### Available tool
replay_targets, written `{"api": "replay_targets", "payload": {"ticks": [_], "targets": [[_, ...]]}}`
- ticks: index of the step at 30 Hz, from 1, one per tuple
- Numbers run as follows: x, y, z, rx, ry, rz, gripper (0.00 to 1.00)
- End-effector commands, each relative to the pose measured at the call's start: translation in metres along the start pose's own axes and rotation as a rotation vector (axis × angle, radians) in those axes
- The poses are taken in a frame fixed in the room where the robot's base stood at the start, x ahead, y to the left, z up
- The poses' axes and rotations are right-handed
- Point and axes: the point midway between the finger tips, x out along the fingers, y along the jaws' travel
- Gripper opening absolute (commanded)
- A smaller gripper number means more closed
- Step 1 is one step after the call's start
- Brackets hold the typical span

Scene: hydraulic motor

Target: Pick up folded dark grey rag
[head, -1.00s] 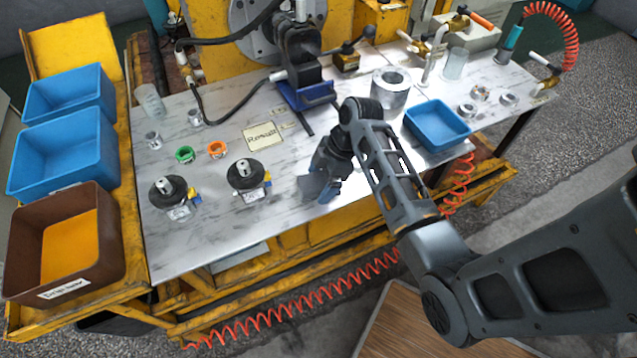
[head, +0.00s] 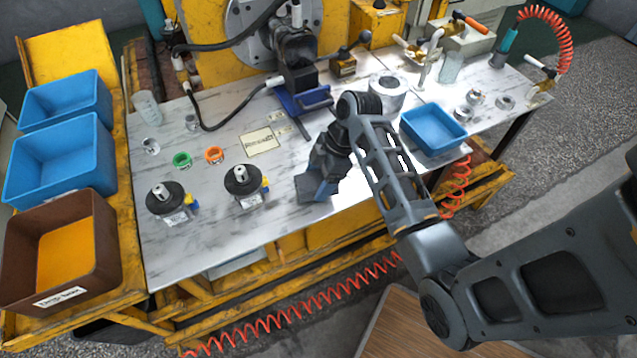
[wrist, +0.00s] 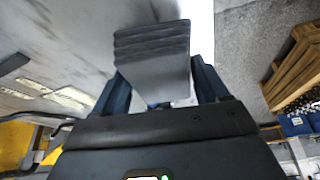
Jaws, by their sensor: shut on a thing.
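The folded dark grey rag (wrist: 153,50) shows in the wrist view as a stack of layers between the two fingers of my gripper (wrist: 160,92). My gripper is shut on it. In the head view the rag (head: 307,188) shows as a flat grey patch at the end of my gripper (head: 322,186), over the front part of the marbled work table (head: 225,222). My gripper hides part of the rag there. I cannot tell from these views how far the rag is off the table top.
Two black motors (head: 243,180) (head: 166,198) stand left of my gripper. A blue tray (head: 434,128) lies to its right, and a blue vise (head: 303,100) is behind. A brown drop box (head: 100,262) and blue bins (head: 60,158) line the left side.

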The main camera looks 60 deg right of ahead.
Motion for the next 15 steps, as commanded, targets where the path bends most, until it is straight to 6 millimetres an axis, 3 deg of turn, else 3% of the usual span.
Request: {"api": "replay_targets", "payload": {"ticks": [2,15], "targets": [[-0.015,0.001,-0.007,-0.006,0.000,0.004,0.44],[-0.094,0.049,0.047,-0.001,-0.001,0.004,0.44]]}}
